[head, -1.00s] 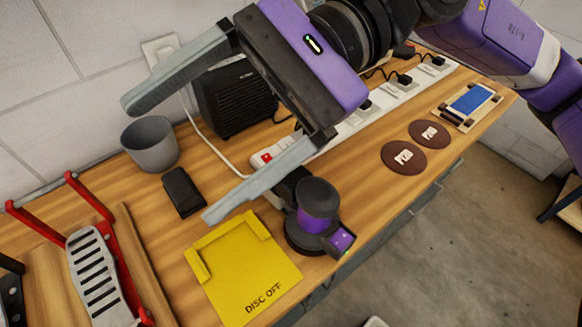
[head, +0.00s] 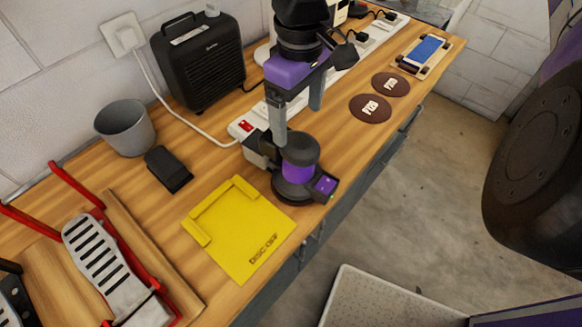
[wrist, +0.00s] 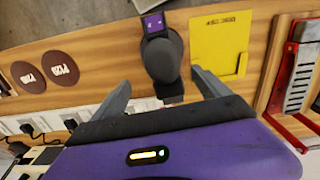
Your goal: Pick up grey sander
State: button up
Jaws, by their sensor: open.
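The grey sander (head: 299,161) has a dark grey head, a purple band and a small purple screen, and it stands upright on the bench beside the yellow "DISC OFF" plate (head: 238,232). In the wrist view the sander (wrist: 163,58) lies ahead, between the lines of the two fingers. My gripper (head: 298,118) points down, open and empty, just behind and above the sander. In the wrist view my gripper's (wrist: 155,85) fingers are spread wide, with the sander beyond them.
A white power strip (head: 330,80) with plugs runs behind the sander. A black heater-like box (head: 200,62), a grey cup (head: 126,128) and a black block (head: 169,169) stand left. Two brown discs (head: 371,108) lie right. A red-framed rack (head: 95,245) is at the left front.

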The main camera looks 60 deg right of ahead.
aim_at(296, 139)
jog(key=shift+a+f+p, duration=0.2)
jog(key=shift+f+p, duration=0.2)
jog(key=shift+f, duration=1.55)
jog(key=shift+a+f+p, duration=0.15)
jog(key=shift+f+p, duration=0.2)
jog(key=shift+f, duration=1.6)
jog(key=c, duration=1.8)
jog(key=shift+r, duration=0.1)
grip_shut()
